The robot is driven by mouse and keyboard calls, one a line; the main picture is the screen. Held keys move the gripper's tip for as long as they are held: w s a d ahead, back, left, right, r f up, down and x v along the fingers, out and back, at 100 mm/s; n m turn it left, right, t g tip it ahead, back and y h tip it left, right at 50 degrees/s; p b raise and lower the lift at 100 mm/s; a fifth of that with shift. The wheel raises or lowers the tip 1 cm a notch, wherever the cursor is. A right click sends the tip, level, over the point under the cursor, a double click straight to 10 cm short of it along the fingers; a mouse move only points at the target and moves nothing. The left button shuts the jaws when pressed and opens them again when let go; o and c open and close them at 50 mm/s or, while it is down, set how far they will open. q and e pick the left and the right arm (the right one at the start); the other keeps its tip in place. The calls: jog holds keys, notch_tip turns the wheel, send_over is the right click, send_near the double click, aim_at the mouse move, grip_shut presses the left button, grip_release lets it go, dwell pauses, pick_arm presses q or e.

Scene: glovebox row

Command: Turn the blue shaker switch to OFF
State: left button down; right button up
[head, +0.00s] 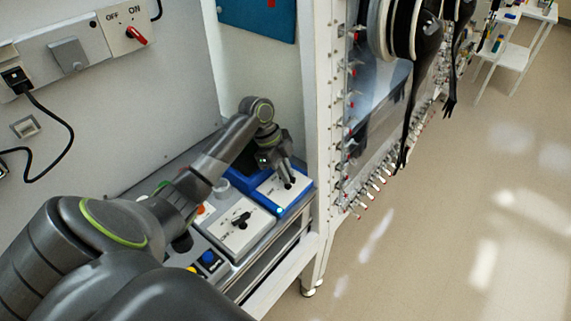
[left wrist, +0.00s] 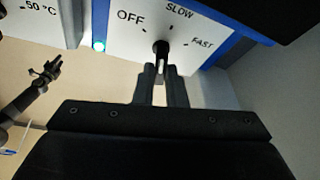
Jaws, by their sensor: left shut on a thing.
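The blue shaker (head: 297,208) stands at the far right end of the bench, with a white panel on its front. In the left wrist view its panel (left wrist: 215,52) reads OFF, SLOW and FAST around a black switch knob (left wrist: 161,48). A cyan lamp (left wrist: 99,45) glows at the panel's edge. My left gripper (head: 289,183) is at the panel; in the wrist view its fingers (left wrist: 162,78) are shut on the knob, one on each side. The fingers hide part of the knob, and I cannot tell which mark it points to. My right gripper is not in view.
A white device with a black knob (head: 239,219) sits beside the shaker on the left. A red wall switch (head: 136,36) marked OFF and ON is at the upper left. A white frame post (head: 322,120) stands right of the shaker. The floor (head: 470,230) is clear.

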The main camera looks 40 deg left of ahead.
pick_arm(q)
jog(key=shift+r+n+t+p, duration=0.1)
jog(key=shift+n+t+p, duration=0.3)
jog(key=shift+n+p, duration=0.9)
jog(key=c, duration=1.5)
grip_release()
jog(key=shift+s, duration=0.1)
jog(key=b+v, duration=0.3)
jog(key=v, duration=1.4)
jog(key=shift+s+d+r, duration=0.15)
